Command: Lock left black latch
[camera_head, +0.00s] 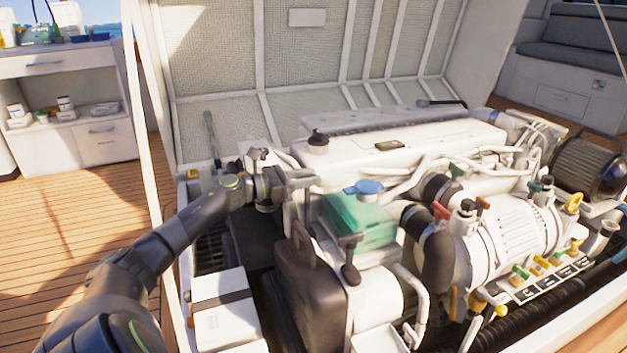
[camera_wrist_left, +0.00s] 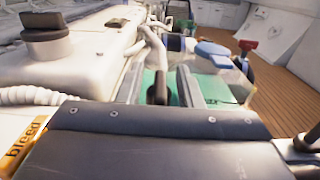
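A teal-green box (camera_head: 358,219) with a blue cap (camera_head: 363,187) sits among the engine parts. My left gripper (camera_head: 303,181) is just beyond its upper left corner. In the left wrist view, my left gripper (camera_wrist_left: 162,88) has its two grey fingers apart. A small upright black piece (camera_wrist_left: 157,88), which looks like the left black latch, stands between or just beyond them, against the green box (camera_wrist_left: 215,89). I cannot tell whether the fingers touch it. In the head view the gripper hides this spot. Another black latch-like lever (camera_head: 350,262) hangs at the box's near side. My right gripper is not in view.
The white engine cover (camera_head: 430,140) rises behind the gripper, with a raised hatch lid (camera_head: 260,60) beyond. Black hoses (camera_head: 435,255) lie to the right of the box. A dark brown canister (camera_head: 300,295) and a white box (camera_head: 222,310) stand in front.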

